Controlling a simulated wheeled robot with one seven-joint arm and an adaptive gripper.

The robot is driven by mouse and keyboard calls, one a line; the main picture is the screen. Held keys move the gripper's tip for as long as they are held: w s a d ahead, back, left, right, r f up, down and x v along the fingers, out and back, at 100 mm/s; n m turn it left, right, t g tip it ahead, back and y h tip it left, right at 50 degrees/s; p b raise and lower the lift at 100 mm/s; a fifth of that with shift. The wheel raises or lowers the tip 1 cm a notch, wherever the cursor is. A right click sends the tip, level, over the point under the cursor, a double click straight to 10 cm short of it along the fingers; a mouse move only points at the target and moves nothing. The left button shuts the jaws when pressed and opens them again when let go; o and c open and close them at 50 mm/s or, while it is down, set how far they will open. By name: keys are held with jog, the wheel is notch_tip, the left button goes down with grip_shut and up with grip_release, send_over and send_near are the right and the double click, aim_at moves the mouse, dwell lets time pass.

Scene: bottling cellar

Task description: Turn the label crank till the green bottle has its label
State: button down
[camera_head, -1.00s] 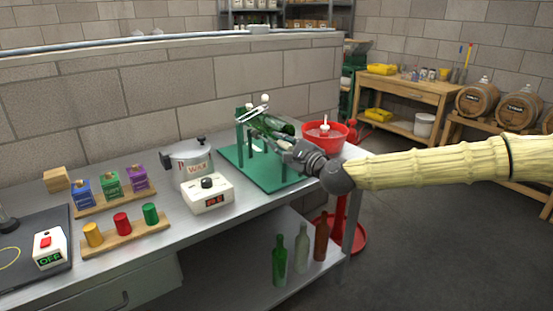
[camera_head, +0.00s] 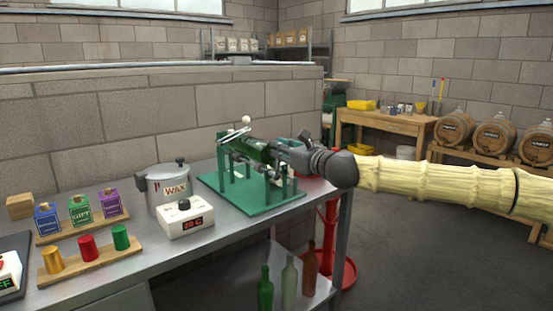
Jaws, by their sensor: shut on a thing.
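The green label stand (camera_head: 229,187) stands on the steel bench near its right end. The green bottle (camera_head: 257,151) lies on its side across the top of the stand, and I see no label on the part that shows. A metal arm with a white knob (camera_head: 245,119) rises above the bottle. My gripper (camera_head: 288,155) reaches in from the right and is shut at the stand's right side, by the bottle's end. It appears to hold the label crank, but the crank itself is hidden behind the fingers.
A wax pot (camera_head: 168,190) and a heater control box (camera_head: 186,219) stand left of the stand. Small boxes and coloured capsules on wooden racks (camera_head: 88,257) are further left. Several bottles (camera_head: 289,280) stand on the lower shelf. A red stand (camera_head: 331,225) is by the bench end.

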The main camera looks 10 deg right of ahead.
jog(key=shift+w+d+f+m+b, duration=0.1)
jog(key=shift+w+d+m+b, duration=0.2)
jog(key=shift+d+m+b, duration=0.15)
jog(key=c, duration=1.4)
grip_release()
jog(key=shift+d+f, duration=0.1)
jog(key=shift+d, duration=0.1)
jog(key=shift+o, duration=0.2)
jog(key=shift+a, duration=0.25)
jog(key=v, duration=1.2)
